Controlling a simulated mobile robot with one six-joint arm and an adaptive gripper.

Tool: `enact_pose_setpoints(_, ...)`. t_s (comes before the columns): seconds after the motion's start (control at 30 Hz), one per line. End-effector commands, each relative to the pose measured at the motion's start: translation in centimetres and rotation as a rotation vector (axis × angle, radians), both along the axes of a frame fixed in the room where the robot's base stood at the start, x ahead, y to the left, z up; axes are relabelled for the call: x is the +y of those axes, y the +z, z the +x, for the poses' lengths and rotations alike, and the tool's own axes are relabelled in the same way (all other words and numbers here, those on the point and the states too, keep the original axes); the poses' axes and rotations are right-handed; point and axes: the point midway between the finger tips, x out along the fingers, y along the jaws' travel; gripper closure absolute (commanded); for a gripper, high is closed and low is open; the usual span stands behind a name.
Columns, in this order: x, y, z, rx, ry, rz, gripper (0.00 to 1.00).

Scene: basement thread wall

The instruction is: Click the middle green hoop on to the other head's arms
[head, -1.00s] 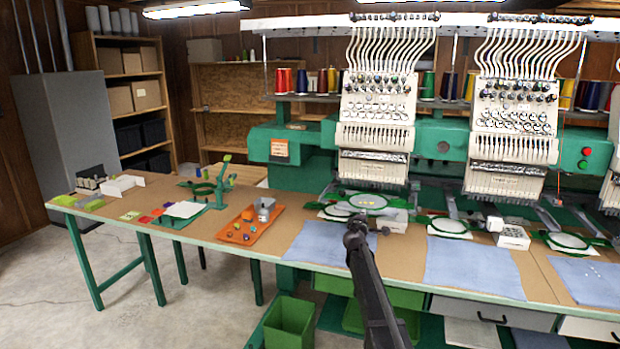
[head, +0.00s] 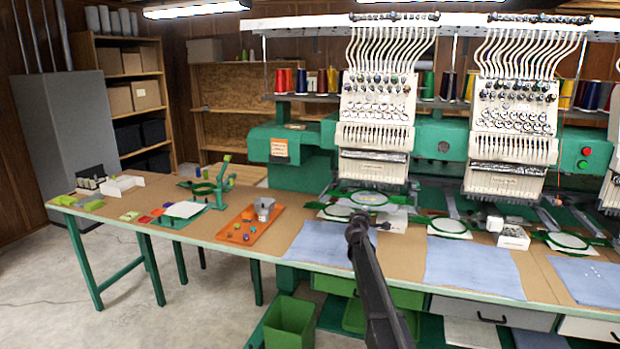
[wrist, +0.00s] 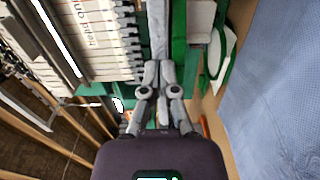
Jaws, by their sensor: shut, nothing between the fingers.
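Several green hoops with pale cloth lie along the table under the machine heads. One hoop (head: 369,198) sits under the left head (head: 376,110), with another flat hoop (head: 337,212) just left of it. A further hoop (head: 448,226) lies in front of the second head (head: 515,105), and one more (head: 568,240) lies to its right. My gripper (head: 358,226) is just in front of the left head's hoops, its fingers together and empty. In the wrist view, my gripper (wrist: 158,72) points along the head's needle row, beside green parts. Whether any hoop is clipped to arms cannot be told.
Blue cloths (head: 475,268) lie along the table's front. White boxes (head: 513,237) stand near the hoops. An orange tray (head: 250,228) with small parts and a green hooping stand (head: 222,180) are left. A green bin (head: 289,324) stands below.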

Motion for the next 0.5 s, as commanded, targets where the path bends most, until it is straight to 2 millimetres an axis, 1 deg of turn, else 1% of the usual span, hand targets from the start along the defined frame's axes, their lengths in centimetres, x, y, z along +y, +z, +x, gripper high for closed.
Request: enact_pose_setpoints(0.5,-0.5,0.0,1.8,0.000,0.000,0.000,1.00)
